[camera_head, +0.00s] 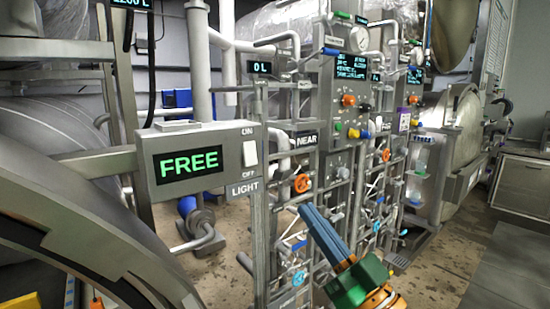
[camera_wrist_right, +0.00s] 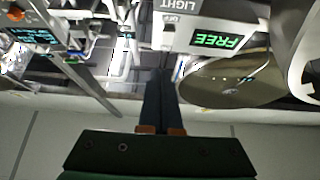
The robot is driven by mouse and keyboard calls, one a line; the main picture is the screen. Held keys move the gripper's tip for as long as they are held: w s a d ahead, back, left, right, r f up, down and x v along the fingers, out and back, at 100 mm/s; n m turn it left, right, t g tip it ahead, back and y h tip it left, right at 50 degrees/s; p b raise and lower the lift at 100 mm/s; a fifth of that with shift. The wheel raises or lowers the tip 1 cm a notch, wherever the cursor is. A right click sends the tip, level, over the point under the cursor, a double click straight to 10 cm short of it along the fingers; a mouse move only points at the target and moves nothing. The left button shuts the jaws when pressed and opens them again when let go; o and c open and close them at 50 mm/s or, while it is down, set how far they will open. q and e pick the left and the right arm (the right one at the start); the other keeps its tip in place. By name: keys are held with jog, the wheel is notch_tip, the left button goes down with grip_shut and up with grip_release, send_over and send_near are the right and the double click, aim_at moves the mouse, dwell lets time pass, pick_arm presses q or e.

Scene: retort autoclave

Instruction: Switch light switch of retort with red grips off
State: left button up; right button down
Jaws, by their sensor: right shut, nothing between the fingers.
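The white light switch (camera_head: 250,153) sits on the right part of a grey box, with ON above it, OFF below it and a LIGHT label under that. I cannot tell which way it is tipped. The box (camera_head: 195,133) has a green FREE display (camera_head: 188,164); the display also shows upside down in the wrist view (camera_wrist_right: 216,39). My right gripper (camera_head: 306,210), with blue fingers, is shut and empty, below and to the right of the switch and apart from it. Its dark fingers show in the wrist view (camera_wrist_right: 160,74). No red grips can be made out. My left gripper is out of view.
A large round metal rim (camera_head: 75,240) fills the lower left. Right of the box stands a dense rack of pipes, with an orange valve wheel (camera_head: 303,183) and a NEAR sign (camera_head: 307,140). Clear floor (camera_head: 450,255) lies at the right.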

aim_at(252, 153)
jog(key=p+x, duration=0.2)
jog(key=x, duration=0.2)
jog(key=a+p+x, duration=0.1)
jog(key=x, duration=0.3)
jog(key=f+p+x, duration=0.1)
jog(key=p+x, duration=0.1)
jog(key=x, duration=0.2)
jog(key=shift+s+a+r+p, duration=0.1)
jog(key=shift+a+r+p, duration=0.05)
jog(key=shift+a+p, duration=0.15)
jog(key=shift+w+a+f, duration=0.2)
jog(key=shift+w, duration=0.2)
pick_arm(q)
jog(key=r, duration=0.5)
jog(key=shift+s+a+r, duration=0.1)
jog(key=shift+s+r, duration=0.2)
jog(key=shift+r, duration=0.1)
